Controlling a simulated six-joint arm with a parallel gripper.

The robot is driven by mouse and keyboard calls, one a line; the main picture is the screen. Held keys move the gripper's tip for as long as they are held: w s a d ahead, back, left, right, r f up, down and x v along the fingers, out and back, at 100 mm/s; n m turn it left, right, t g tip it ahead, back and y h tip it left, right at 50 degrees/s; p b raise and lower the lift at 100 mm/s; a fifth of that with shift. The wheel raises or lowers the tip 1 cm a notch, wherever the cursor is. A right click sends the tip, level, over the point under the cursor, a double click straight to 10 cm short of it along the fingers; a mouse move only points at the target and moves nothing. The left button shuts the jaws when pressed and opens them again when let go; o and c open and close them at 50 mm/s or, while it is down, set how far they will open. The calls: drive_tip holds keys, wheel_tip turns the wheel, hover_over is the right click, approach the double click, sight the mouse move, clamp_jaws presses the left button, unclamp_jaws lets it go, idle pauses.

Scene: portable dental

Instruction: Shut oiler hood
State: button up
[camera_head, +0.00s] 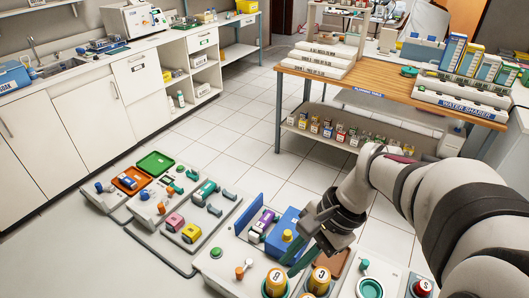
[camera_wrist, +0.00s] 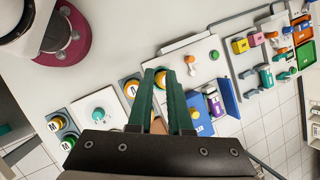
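A blue box (camera_head: 285,232) with a yellow knob on top stands on a white panel; I take it to be the oiler. A flat blue hood (camera_head: 243,213) stands raised at its left side, with a purple-and-white piece (camera_head: 263,224) between them. In the wrist view, the blue box (camera_wrist: 201,122) is partly hidden by my gripper, and the raised hood (camera_wrist: 228,97) lies to its right. My gripper (camera_head: 289,266) has green fingers and is in front of the box, apart from the hood. In the wrist view the fingers (camera_wrist: 159,76) show a gap with nothing held.
Yellow-topped round parts (camera_head: 276,283) stand close to my fingers. An orange-topped lever (camera_head: 240,272) is at the left. Another panel with pink and yellow blocks (camera_head: 191,232) lies farther left. A wooden table (camera_head: 390,97) stands behind. Tiled floor between is clear.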

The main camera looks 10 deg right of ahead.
drive_tip(key=w+d+m, duration=0.1)
drive_tip(key=d, duration=0.1)
drive_tip(key=w+d+f+m+t+y, duration=0.1)
drive_tip(key=w+d, duration=0.1)
drive_tip(key=w+d+f+m, duration=0.1)
drive_tip(key=d+m, duration=0.1)
drive_tip(key=shift+w+d+f, duration=0.25)
drive_tip(key=shift+w+d, duration=0.1)
clamp_jaws()
drive_tip(key=w+d+f+m+t+y, duration=0.1)
drive_tip(key=d+f+m+t, duration=0.15)
drive_tip(key=d, duration=0.25)
drive_tip(key=w+d+f+m+t, duration=0.1)
drive_tip(key=w+d+f+m, duration=0.15)
drive_tip(key=d, duration=0.35)
approach(291, 238)
wheel_tip(291, 238, down, 4)
drive_tip(key=shift+w+a+f+m, duration=0.15)
drive_tip(key=shift+w+a+m, duration=0.05)
drive_tip(key=shift+w+a, duration=0.35)
drive_tip(key=shift+w+a+f+m, duration=0.1)
drive_tip(key=shift+w+a+m, duration=0.1)
drive_tip(key=shift+w+a, duration=0.35)
drive_tip(key=shift+a, duration=0.5)
drive_tip(key=w+a, duration=0.7)
drive_tip(key=shift+w, duration=0.1)
drive_tip(key=shift+a, duration=0.1)
